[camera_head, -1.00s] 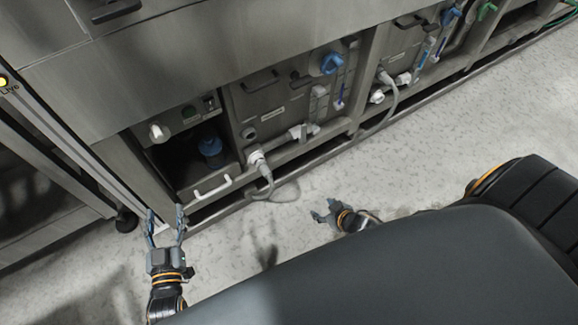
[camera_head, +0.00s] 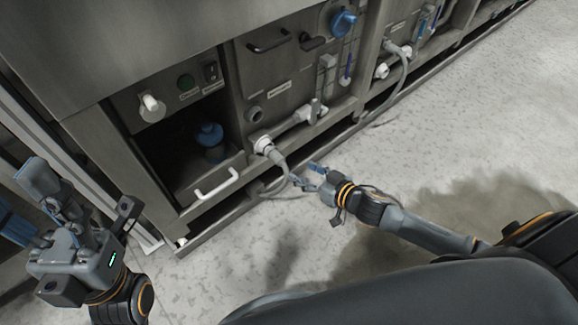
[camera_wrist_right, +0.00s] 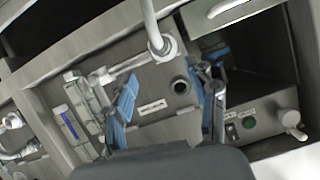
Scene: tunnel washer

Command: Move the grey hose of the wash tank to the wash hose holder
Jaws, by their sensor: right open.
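The grey hose (camera_head: 278,162) plugs into a white fitting (camera_head: 262,143) low on the tank panel and bends down toward the floor. In the right wrist view, the hose end (camera_wrist_right: 163,46) shows beyond the fingers. An empty round port (camera_head: 254,115), possibly the wash hose holder, is just above the fitting; it also shows between the fingers in the wrist view (camera_wrist_right: 180,86). My right gripper (camera_head: 308,174) is open and empty, just right of the hose, apart from it. My left gripper (camera_head: 48,205) is at the far left, away from the hose; its finger opening is unclear.
A white handle (camera_head: 215,184) sticks out below the open bay with a blue-capped bottle (camera_head: 210,140). A white valve pipe (camera_head: 300,117) runs right of the fitting. Another grey hose (camera_head: 401,75) hangs on the neighbouring tank. The floor in front is clear.

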